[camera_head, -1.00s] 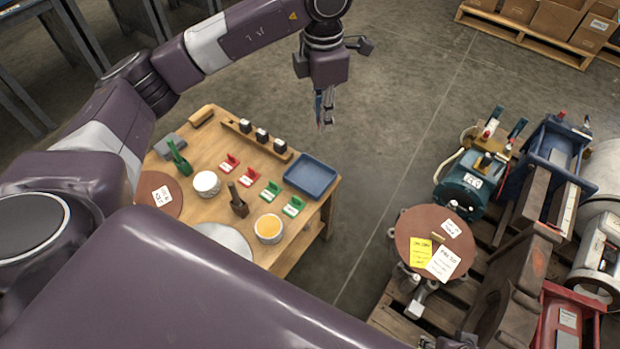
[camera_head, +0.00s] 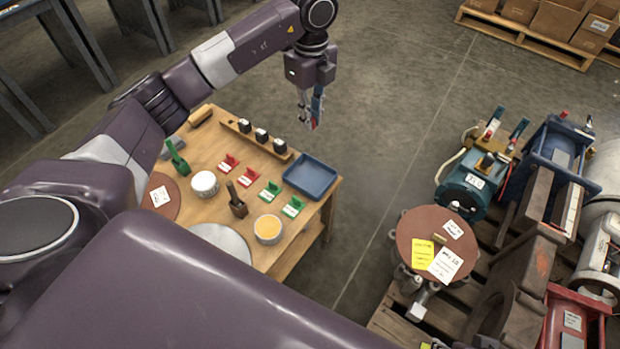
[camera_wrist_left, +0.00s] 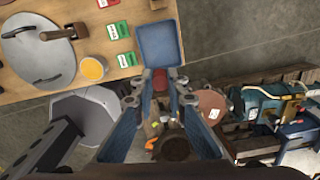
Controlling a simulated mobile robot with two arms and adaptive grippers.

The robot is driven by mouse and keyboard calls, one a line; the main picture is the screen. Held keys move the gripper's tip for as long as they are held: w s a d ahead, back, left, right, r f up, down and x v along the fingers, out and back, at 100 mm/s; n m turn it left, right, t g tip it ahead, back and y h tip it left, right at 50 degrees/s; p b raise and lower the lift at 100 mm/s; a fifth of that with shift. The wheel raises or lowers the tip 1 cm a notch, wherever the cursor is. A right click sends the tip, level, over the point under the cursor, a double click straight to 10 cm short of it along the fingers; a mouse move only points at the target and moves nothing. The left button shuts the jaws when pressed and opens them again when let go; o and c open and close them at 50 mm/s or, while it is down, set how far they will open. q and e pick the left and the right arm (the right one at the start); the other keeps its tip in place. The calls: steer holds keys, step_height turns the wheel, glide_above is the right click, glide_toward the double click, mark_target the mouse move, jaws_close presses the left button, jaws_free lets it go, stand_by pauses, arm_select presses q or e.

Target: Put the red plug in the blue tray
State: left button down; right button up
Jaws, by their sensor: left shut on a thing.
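The blue tray (camera_head: 310,177) lies empty at the right corner of the wooden table. It also shows in the left wrist view (camera_wrist_left: 158,46), just beyond my fingertips. My left gripper (camera_head: 310,122) points down, held up in the air above and behind the tray in the head view. It is shut on a small red thing, which I take to be the red plug (camera_wrist_left: 160,80); the fingers hide part of it. My right gripper is in neither view.
The wooden table (camera_head: 285,262) holds red clips (camera_head: 228,163), green clips (camera_head: 270,191), a rack with dark blocks (camera_head: 261,135), a white tub (camera_head: 205,184) and a tub of yellow stuff (camera_head: 267,229). Machinery on a pallet stands right, past clear floor.

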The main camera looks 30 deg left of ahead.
arm_select(q)
steer(key=shift+a+f+n, duration=0.15)
steer(key=shift+f+n, duration=0.1)
steer(key=shift+n, duration=0.55)
step_height(320, 180, down, 16)
steer(key=b, duration=0.3)
steer(key=shift+w, duration=0.1)
step_height(320, 180, down, 4)
steer(key=shift+r+b, duration=0.15)
steer(key=shift+b, duration=0.6)
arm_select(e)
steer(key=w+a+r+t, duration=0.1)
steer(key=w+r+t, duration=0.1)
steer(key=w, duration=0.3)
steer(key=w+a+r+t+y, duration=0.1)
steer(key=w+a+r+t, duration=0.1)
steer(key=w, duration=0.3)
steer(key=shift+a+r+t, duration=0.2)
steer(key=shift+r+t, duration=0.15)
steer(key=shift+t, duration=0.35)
arm_select(q)
steer(key=shift+f, duration=0.2)
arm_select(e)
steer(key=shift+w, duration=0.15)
